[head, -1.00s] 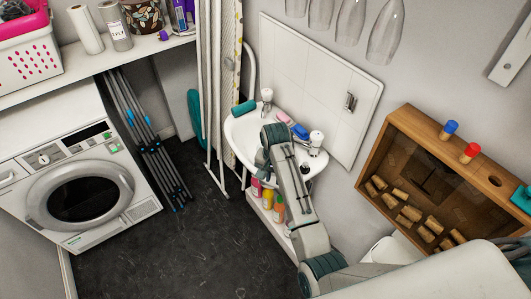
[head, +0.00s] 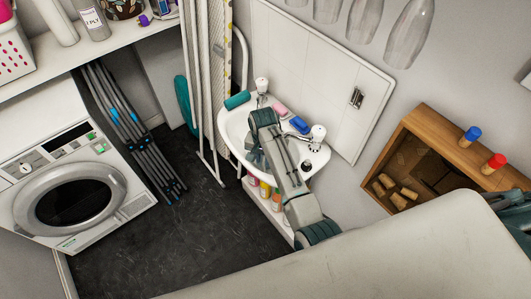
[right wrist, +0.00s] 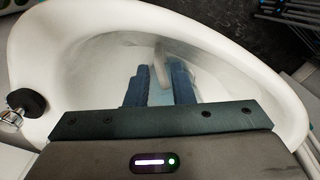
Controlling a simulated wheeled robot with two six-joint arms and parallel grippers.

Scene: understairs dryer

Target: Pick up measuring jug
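My right gripper (head: 254,158) reaches down into the white sink basin (head: 233,130); its fingertips are small in the head view. In the right wrist view its two blue fingers (right wrist: 160,82) stand apart over the basin (right wrist: 235,60), with a gap between them. A pale, slim upright piece (right wrist: 162,66) shows at the far end of that gap. It may be part of the measuring jug, but the jug's outline is too faint to make out. I cannot tell whether the fingers touch it. My left gripper is not in view.
Taps (head: 316,134), a pink item (head: 279,109), a blue item (head: 299,124) and a teal roll (head: 237,100) line the sink's rim. Bottles (head: 265,190) stand below. A dryer (head: 75,195) is at left, and a wooden box (head: 418,135) at right.

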